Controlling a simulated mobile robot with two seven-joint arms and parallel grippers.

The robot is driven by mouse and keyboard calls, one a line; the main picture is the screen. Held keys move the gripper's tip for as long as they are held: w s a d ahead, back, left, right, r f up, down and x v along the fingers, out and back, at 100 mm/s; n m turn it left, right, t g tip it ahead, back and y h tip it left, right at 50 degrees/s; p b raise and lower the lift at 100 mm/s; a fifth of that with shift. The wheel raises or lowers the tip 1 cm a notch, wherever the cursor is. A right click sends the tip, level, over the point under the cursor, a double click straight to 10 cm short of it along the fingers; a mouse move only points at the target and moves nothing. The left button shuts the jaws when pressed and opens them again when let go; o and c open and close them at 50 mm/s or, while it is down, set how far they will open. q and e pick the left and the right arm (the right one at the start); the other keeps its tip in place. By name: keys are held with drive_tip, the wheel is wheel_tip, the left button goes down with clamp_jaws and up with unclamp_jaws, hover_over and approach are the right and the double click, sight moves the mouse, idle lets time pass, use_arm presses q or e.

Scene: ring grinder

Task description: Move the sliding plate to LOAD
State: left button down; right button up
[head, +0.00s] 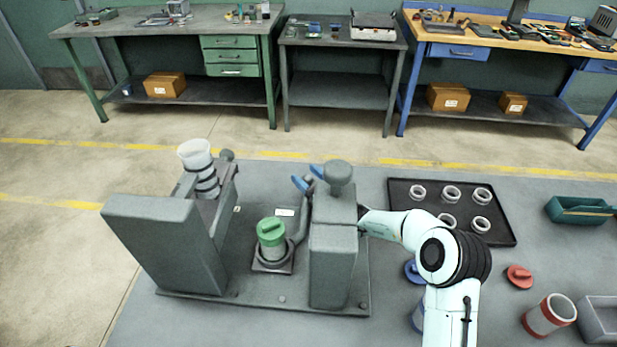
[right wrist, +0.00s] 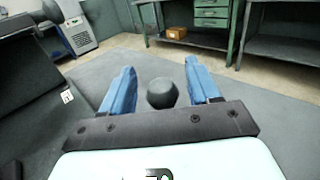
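The ring grinder's base (head: 190,298) stands on the grey table with a tall block at each side. Between them a small dark plate (head: 262,267), seemingly the sliding plate, carries a green-capped cylinder (head: 272,240). A white label (head: 285,212) behind it is too small to read. A round grey knob (head: 338,172) tops the right block. My right gripper (head: 310,178) reaches behind that block, its blue fingertips just left of the knob. In the right wrist view its fingers (right wrist: 160,75) are apart, with a dark ball (right wrist: 161,93) between them; contact is not visible. My left gripper is out of view.
A black tray (head: 400,225) with several pale rings lies right of my right arm. A red lid (head: 519,276), a red-banded cylinder (head: 549,315), a teal bin (head: 580,210) and a grey bin (head: 601,318) lie farther right.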

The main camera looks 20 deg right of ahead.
drive_tip(key=shift+s, duration=0.1)
drive_tip(key=b+v, duration=0.1)
drive_tip(key=v, duration=1.2)
drive_tip(key=shift+s+d, duration=0.1)
